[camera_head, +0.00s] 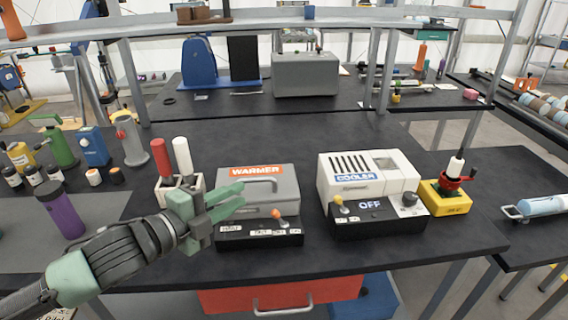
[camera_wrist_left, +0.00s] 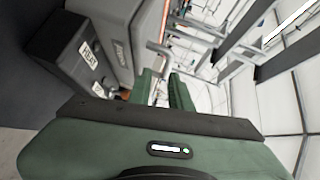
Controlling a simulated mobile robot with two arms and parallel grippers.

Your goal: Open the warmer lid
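The warmer (camera_head: 285,183) is a grey box with an orange WARMER label and a black control base. My right gripper is not in view.
A white cooler (camera_head: 368,185) stands right of the warmer, with a yellow base with a red crank (camera_head: 447,195) beyond it. A holder with red and white sticks (camera_head: 182,155) stands close behind my left gripper. A purple cylinder (camera_head: 62,210) is at the left. The counter behind the warmer is clear.

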